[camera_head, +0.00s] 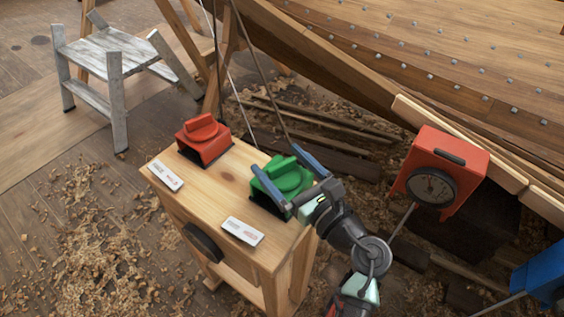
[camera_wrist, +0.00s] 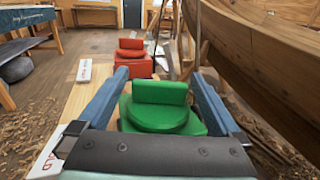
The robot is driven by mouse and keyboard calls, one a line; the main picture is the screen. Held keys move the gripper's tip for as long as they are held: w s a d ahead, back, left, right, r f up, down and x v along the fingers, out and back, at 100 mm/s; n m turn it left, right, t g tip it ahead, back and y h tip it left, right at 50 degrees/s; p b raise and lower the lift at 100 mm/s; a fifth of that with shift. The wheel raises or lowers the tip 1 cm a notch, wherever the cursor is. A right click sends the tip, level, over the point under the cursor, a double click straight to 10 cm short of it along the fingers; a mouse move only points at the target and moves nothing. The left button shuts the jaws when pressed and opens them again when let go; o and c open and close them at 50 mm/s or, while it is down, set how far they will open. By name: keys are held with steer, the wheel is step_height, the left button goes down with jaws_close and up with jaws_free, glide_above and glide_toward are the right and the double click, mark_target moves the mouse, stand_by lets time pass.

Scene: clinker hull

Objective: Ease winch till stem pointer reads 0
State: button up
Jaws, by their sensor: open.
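A green winch (camera_head: 280,182) with a raised grip bar sits on the wooden stand (camera_head: 222,187), at its right corner. A red winch (camera_head: 204,140) of like shape sits at the back left of the stand. My gripper (camera_head: 274,158) is open, its blue fingers on either side of the green winch's grip bar; I cannot tell if they touch it. The wrist view shows the green winch (camera_wrist: 160,107) between the fingers and the red winch (camera_wrist: 132,58) beyond. A red box with a round dial (camera_head: 432,187) stands at the right; its reading is too small to tell.
Two white label cards (camera_head: 243,231) lie on the stand, their print mostly unreadable. A blue box (camera_head: 543,270) is cut off at the right edge. The plank hull (camera_head: 430,50) rises behind. A grey step stool (camera_head: 105,55) stands at the back left. Shavings cover the floor.

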steer(key=v, duration=1.2)
steer(key=shift+s+d, duration=0.25)
steer(key=shift+s, duration=0.1)
